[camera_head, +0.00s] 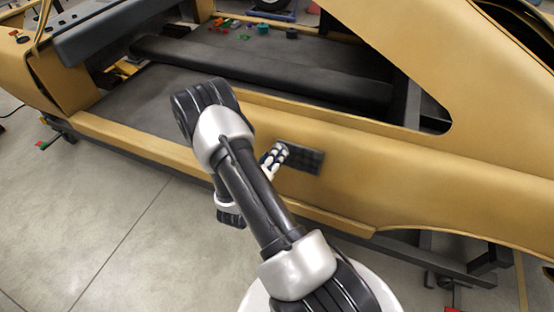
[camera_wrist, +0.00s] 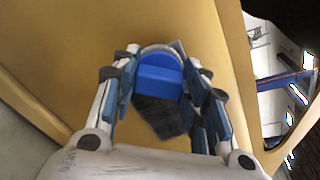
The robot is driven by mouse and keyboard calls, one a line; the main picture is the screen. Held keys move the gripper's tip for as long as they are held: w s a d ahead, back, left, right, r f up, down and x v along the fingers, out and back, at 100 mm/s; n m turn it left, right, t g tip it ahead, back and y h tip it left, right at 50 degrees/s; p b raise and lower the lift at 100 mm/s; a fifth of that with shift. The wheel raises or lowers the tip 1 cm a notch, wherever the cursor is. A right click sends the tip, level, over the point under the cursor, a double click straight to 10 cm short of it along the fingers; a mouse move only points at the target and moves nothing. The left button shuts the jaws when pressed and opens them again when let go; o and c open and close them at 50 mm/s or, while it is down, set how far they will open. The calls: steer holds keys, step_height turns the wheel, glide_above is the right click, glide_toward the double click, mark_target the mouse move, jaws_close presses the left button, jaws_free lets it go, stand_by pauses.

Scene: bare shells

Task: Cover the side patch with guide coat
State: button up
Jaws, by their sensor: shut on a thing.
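The side patch (camera_head: 305,159) is a dark grey rectangle on the lower side of the tan car shell. My gripper (camera_head: 277,152) is at the patch's left end and hides part of it. In the wrist view my fingers are shut on a blue applicator (camera_wrist: 158,82) with a pale curved rim. The dark patch (camera_wrist: 160,117) shows just beyond and below the applicator there. I cannot tell whether the applicator touches the panel, or how much of the patch is coated.
The tan car shell (camera_head: 430,180) fills the right and back. Its sill (camera_head: 150,145) runs along the left, above a dark support frame (camera_head: 440,265). Several small coloured parts (camera_head: 245,28) lie inside the shell. The concrete floor (camera_head: 100,220) at front left is clear.

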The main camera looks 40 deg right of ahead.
steer(key=shift+w+a, duration=0.2)
steer(key=shift+w, duration=0.3)
steer(key=shift+w+a, duration=0.15)
steer(key=shift+w, duration=0.35)
steer(key=shift+a, duration=0.15)
steer(key=shift+p+v, duration=0.4)
steer(key=shift+v, duration=2.5)
steer(key=shift+v, duration=1.45)
